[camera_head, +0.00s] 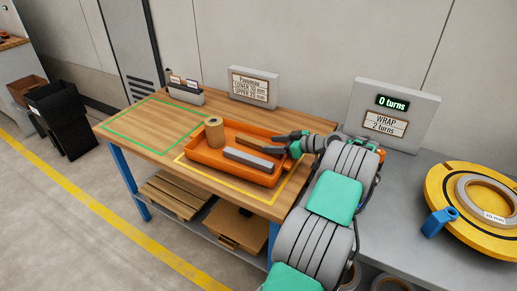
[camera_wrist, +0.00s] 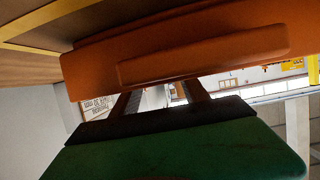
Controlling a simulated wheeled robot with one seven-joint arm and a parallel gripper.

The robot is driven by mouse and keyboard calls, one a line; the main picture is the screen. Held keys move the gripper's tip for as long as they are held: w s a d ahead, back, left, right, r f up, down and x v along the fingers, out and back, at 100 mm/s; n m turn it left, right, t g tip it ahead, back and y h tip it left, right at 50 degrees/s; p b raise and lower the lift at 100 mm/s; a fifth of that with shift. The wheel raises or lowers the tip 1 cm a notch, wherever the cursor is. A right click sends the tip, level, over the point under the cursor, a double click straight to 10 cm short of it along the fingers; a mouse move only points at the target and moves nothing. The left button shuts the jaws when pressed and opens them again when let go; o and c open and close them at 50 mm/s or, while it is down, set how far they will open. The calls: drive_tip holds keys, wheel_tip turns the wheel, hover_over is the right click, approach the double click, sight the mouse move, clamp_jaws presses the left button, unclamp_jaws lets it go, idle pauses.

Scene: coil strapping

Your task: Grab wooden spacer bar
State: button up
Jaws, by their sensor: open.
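An orange tray (camera_head: 203,154) lies on the wooden table. In it a brownish bar (camera_head: 252,146), which looks like the wooden spacer bar, lies behind a grey bar (camera_head: 248,159). A tan cylinder (camera_head: 214,132) stands at the tray's left end. My gripper (camera_head: 283,140) is open at the tray's right rear, close to the right end of the brownish bar. I cannot tell whether it touches the bar. In the wrist view an orange surface (camera_wrist: 200,45), probably the tray, fills the top, beyond my gripper (camera_wrist: 160,92). No bar is clear there.
A green outline (camera_head: 150,128) marks free table on the left. A small holder (camera_head: 186,93) and a sign (camera_head: 254,87) stand at the back. On the right are a turns display (camera_head: 392,102) and a yellow round turntable (camera_head: 450,205) with a coil.

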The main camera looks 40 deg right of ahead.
sight(263, 144)
drive_tip(key=x, duration=0.5)
drive_tip(key=shift+w, duration=0.2)
drive_tip(key=shift+c, duration=0.4)
clamp_jaws()
